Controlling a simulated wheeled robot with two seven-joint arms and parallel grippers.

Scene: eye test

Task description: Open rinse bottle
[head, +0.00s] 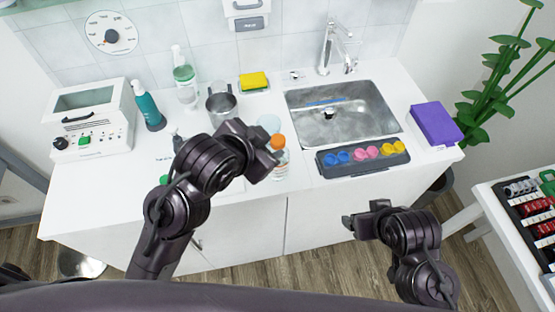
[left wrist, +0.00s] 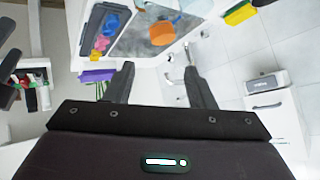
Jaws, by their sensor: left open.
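A clear bottle with an orange cap, which I take to be the rinse bottle (head: 280,165), stands near the counter's front edge. My left gripper (head: 267,157) is at its left side and partly overlaps it in the head view. In the left wrist view the orange cap (left wrist: 162,33) shows beyond the gap between the open, empty fingers of my left gripper (left wrist: 158,67). I cannot tell whether a finger touches the bottle. My right gripper (head: 363,213) is in front of the counter, away from the bottle; its jaw opening is unclear.
A dark tray (head: 335,172) with blue, pink and yellow pieces lies right of the bottle, before the sink (head: 300,100). A metal beaker (head: 221,104), a teal bottle (head: 147,104) and a yellow sponge (head: 254,80) stand behind. A purple box (head: 437,123) is at the right.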

